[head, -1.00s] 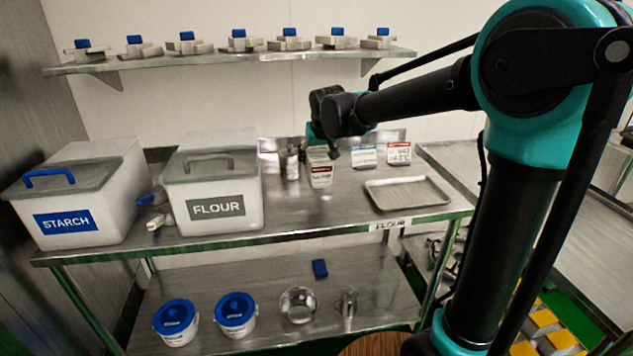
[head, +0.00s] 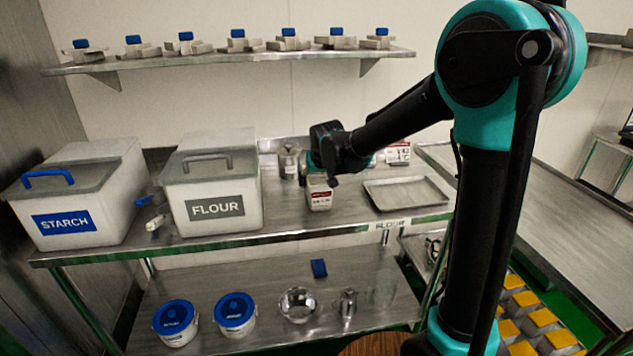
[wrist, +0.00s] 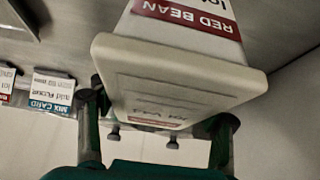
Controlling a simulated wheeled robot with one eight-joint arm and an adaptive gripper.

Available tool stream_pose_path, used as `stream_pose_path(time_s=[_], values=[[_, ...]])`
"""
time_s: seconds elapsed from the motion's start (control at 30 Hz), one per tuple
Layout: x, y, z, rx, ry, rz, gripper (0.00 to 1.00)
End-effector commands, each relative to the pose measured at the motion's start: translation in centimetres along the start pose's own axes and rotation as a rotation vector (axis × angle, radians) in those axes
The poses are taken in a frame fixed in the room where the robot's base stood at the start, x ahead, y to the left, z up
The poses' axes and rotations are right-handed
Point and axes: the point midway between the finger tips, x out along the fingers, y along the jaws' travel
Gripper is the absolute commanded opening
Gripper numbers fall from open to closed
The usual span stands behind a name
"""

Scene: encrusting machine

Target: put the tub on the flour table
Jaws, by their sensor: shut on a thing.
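The tub (head: 319,197) is white with a red label. In the wrist view the tub (wrist: 180,80) fills the middle, its label reading "RED BEAN" upside down. My gripper (head: 320,165) is shut on the tub, with a finger at either side of it in the wrist view (wrist: 158,128). The flour table (head: 285,222) is a steel table with a "FLOUR" tag on its front edge. The tub is over its middle, left of the tray. I cannot tell whether its base touches the top.
A flour bin (head: 248,182) and a starch bin (head: 118,205) stand to the left. An empty metal tray (head: 446,205) lies right of the tub. A metal shaker (head: 289,163) and cards (head: 398,152) stand behind. The front strip of the top is clear.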

Motion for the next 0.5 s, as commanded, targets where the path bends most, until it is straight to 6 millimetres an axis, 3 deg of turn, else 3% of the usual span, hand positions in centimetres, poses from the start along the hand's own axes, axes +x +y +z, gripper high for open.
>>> stream_pose_path(time_s=[0.17,0.2,0.33,0.5], values=[[0.2,-0.01,0.07,0.0,0.001,0.0,0.07],[0.23,-0.01,0.09,0.0,0.0,0.0,0.7],[0.21,-0.01,0.1,0.0,0.0,0.0,0.86],[0.19,0.0,0.1,0.0,0.0,0.0,0.88]])
